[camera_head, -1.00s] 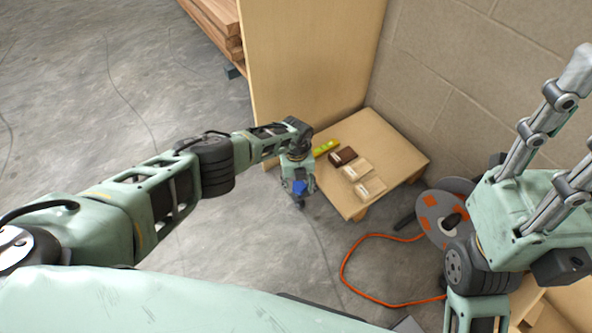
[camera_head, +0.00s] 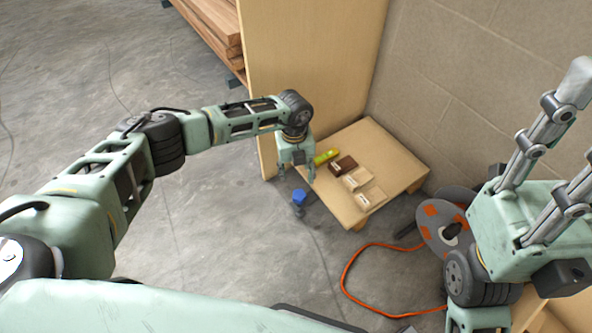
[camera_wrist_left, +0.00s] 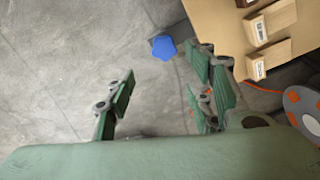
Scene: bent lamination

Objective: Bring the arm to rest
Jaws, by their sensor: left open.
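My left gripper (camera_head: 297,172) is open and empty, in the air beside the left edge of the low wooden platform (camera_head: 400,160). Its two spread fingers also show in the left wrist view (camera_wrist_left: 165,95). A small blue-topped object (camera_head: 299,196) with a dark lower part is on the floor just below the gripper in the head view, apart from the fingers. In the left wrist view its blue top (camera_wrist_left: 163,47) lies beyond the fingertips. My left arm reaches out from the left, bent at the elbow. My right arm is at the right edge; its gripper is not in view.
On the platform lie a yellow-green level (camera_head: 326,157), a dark brown block (camera_head: 345,164) and pale wooden blocks (camera_head: 357,179). A tall wooden panel (camera_head: 320,60) stands behind. An orange cable (camera_head: 347,270) and grey discs (camera_head: 440,226) are at right. Floor at left is clear.

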